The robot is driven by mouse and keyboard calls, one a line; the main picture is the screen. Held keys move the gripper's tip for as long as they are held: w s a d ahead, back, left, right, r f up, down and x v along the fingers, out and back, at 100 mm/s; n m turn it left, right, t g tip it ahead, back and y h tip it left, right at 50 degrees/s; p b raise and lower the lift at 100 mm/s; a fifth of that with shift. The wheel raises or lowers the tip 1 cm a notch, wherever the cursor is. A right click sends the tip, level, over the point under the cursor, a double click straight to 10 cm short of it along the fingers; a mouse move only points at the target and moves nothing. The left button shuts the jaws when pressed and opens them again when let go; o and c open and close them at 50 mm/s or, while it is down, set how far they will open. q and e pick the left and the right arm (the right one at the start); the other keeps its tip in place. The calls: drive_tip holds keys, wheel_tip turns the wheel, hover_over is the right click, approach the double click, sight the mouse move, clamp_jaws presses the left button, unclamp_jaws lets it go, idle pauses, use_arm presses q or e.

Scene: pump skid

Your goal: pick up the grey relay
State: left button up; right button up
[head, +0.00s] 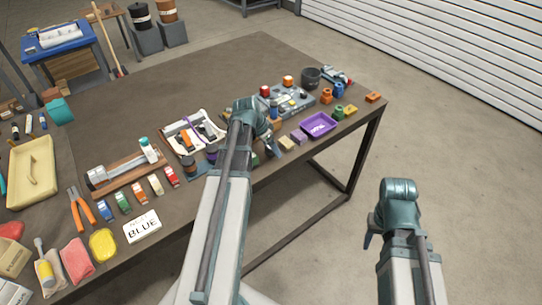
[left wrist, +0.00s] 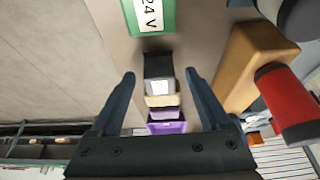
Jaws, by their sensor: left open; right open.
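The grey relay (left wrist: 158,68) is a dark grey block with a pale label, standing on the table in the left wrist view. My left gripper (left wrist: 160,74) is open, with one finger on each side of the relay in that view. I cannot tell whether the fingertips reach down beside it. My right gripper (head: 369,238) is off to the right, away from the table, over the floor.
A tan block (head: 286,143), a purple block (head: 299,137) and a purple tray (head: 318,125) line up beyond the relay. A green-edged "24 V" sign (left wrist: 151,15) lies on its other side. A wooden block (left wrist: 250,65) and red cylinder (left wrist: 287,103) are close to the right finger.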

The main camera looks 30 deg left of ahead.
use_arm(q)
drive_tip(key=shift+f, duration=0.2)
clamp_jaws()
idle(0.3)
drive_tip(key=shift+r, duration=0.1)
wheel_tip(320, 180, up, 10)
drive_tip(key=p, duration=1)
drive_tip(key=shift+w, duration=0.1)
